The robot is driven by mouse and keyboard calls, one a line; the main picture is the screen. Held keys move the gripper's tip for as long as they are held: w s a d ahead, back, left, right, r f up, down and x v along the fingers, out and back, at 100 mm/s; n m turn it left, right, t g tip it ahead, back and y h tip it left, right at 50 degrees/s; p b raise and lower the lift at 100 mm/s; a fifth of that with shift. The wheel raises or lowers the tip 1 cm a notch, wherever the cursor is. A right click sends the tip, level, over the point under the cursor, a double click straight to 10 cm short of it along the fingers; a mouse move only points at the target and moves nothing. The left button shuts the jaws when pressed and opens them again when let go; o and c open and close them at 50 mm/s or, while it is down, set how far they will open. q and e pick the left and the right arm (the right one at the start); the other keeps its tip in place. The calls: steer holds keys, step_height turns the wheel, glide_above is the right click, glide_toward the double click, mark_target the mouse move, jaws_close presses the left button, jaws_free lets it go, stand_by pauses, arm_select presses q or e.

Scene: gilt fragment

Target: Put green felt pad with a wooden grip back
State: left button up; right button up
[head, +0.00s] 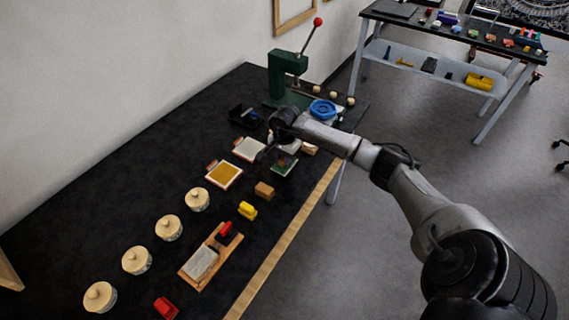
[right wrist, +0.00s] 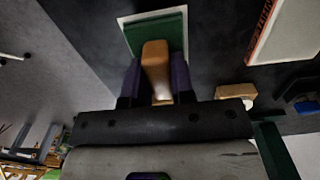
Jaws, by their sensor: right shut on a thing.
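The green felt pad (right wrist: 172,27) shows at the top of the right wrist view, with a wooden grip (right wrist: 155,55) standing on it. My right gripper (right wrist: 156,76) is shut on the wooden grip, with a dark finger on each side. A pale edge shows around the pad; I cannot tell whether it rests on something or hangs just above it. In the head view the green pad (head: 285,167) is at the table's right side, partly hidden by my right gripper (head: 279,156). My left gripper is not in view.
A white panel (head: 248,149) and a yellow panel (head: 224,175) lie left of the pad. A wooden block (head: 264,190) and a yellow tool (head: 247,210) are nearer. Several lidded pots (head: 169,228) line the left. A green press (head: 285,75) stands behind.

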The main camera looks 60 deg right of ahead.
steer(key=shift+f, duration=1.6)
steer(key=shift+f, duration=0.1)
steer(key=o, duration=0.8)
steer(key=shift+o, duration=0.2)
